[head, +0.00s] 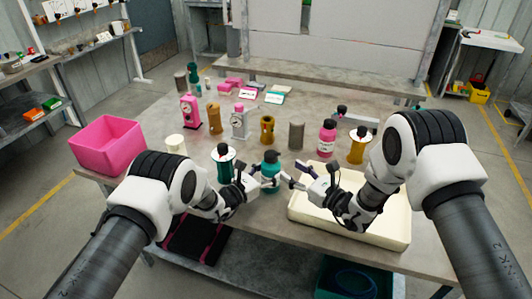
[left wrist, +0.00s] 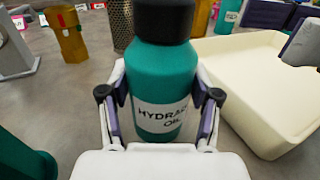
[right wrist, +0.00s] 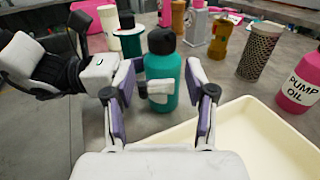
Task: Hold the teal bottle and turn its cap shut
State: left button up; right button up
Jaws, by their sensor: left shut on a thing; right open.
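The teal bottle (head: 269,178) stands upright on the table near its front edge, with a label reading "HYDRA..." and "OIL" in the left wrist view (left wrist: 163,92). Its black cap (left wrist: 163,20) sits on top; I cannot tell how tight it is. My left gripper (head: 254,183) is shut on the bottle's body, a finger on each side. My right gripper (head: 294,179) is open and empty, right of the bottle and apart from it. In the right wrist view the bottle (right wrist: 162,74) and cap (right wrist: 161,40) appear beyond the open fingers.
A cream tray (head: 390,237) lies right of the bottle, under my right arm. A green spool-like part (head: 223,165) stands close on the left. A pink bottle (head: 327,139), a mesh cylinder (head: 296,136) and golden parts (head: 267,129) stand behind. A pink bin (head: 106,144) is far left.

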aim_at(266, 153)
jog(key=x, duration=1.2)
jog(key=shift+d, duration=0.1)
jog(key=c, duration=1)
jog(key=shift+c, duration=0.2)
